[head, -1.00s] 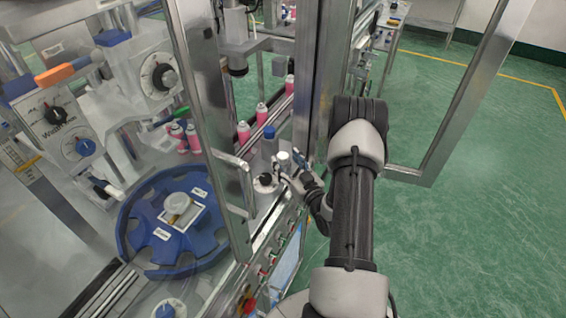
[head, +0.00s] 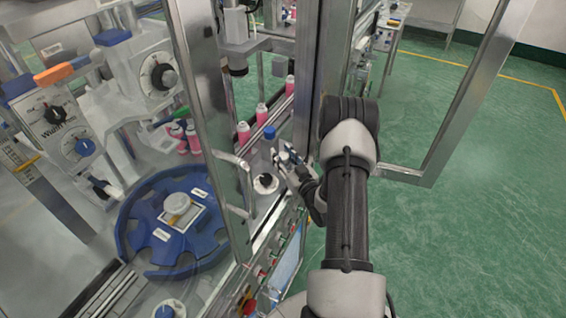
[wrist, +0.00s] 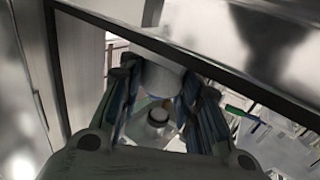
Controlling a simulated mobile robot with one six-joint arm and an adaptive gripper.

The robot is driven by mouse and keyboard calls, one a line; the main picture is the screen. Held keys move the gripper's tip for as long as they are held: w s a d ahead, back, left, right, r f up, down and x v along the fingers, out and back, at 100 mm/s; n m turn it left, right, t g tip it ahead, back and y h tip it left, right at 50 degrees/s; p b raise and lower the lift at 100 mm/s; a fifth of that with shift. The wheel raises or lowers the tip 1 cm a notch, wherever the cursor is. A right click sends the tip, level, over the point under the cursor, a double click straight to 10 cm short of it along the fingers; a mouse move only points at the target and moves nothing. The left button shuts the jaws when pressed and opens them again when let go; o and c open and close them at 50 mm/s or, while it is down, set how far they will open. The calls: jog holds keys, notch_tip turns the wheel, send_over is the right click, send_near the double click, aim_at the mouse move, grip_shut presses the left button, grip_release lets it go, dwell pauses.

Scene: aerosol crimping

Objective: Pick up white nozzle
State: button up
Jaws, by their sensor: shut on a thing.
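In the wrist view, a white cylindrical nozzle (wrist: 162,77) sits between the two fingers of my gripper (wrist: 155,95), touching them. In the head view, my gripper (head: 286,164) is at the front ledge of the machine, and the white nozzle (head: 283,157) shows only as a small pale patch at its tips. My gripper is shut on the nozzle. The fingers hide part of it in the head view.
A metal door post (head: 307,80) and frame edge (wrist: 190,58) are near. Pink cans (head: 243,133) and a blue turntable (head: 140,240) stand inside.

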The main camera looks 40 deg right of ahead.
aim_at(283, 156)
jog(key=c, duration=0.4)
jog(key=shift+r, duration=0.15)
jog(key=shift+c, duration=0.2)
notch_tip(283, 156, up, 20)
jog(key=p, duration=0.3)
